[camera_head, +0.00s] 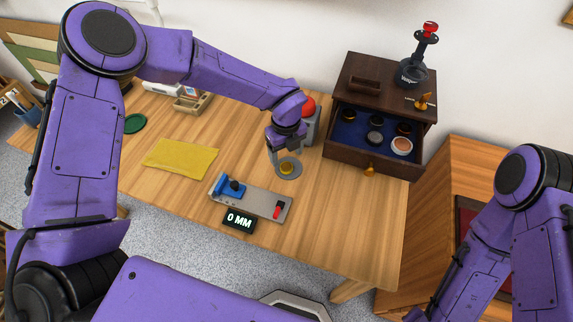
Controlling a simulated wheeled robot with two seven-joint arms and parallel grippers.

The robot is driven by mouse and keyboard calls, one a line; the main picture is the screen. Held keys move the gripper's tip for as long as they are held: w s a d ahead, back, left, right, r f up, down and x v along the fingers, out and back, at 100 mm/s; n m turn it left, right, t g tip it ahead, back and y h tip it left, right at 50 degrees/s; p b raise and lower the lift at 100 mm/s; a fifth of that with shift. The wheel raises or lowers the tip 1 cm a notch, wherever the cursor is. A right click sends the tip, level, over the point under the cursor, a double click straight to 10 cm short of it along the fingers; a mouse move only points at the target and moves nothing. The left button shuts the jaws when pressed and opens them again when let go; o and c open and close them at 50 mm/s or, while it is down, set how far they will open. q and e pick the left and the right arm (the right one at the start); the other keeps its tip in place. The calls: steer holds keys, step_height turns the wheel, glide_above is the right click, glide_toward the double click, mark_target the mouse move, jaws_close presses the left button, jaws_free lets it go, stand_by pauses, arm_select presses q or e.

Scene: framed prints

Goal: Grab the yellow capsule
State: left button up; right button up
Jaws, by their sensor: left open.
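The yellow capsule (286,168) is a small round gold-yellow piece on a grey disc (291,176) on the wooden table. My left gripper (285,164) points down from above right at the capsule, with its fingers around or just over it. The left gripper is open; I cannot tell whether a finger touches the capsule. My right arm (485,240) is at the lower right, and its gripper is not in view.
A dark cabinet (392,85) has an open drawer (372,158) with several round pieces inside. A grey device with a red dome (308,106) stands behind my left gripper. A metal gauge (255,199) with a "0 MM" display (239,220) and a yellow cloth (180,158) lie nearby.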

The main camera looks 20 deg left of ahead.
mark_target(287, 166)
arm_select(q)
step_height(287, 166, down, 4)
steer(key=shift+s+d+f+p, duration=0.1)
steer(key=shift+s+p, duration=0.05)
steer(key=shift+p, duration=0.7)
steer(key=shift+f, duration=0.5)
steer(key=c, duration=1.1)
steer(key=shift+r, duration=0.1)
steer(key=shift+c, duration=0.2)
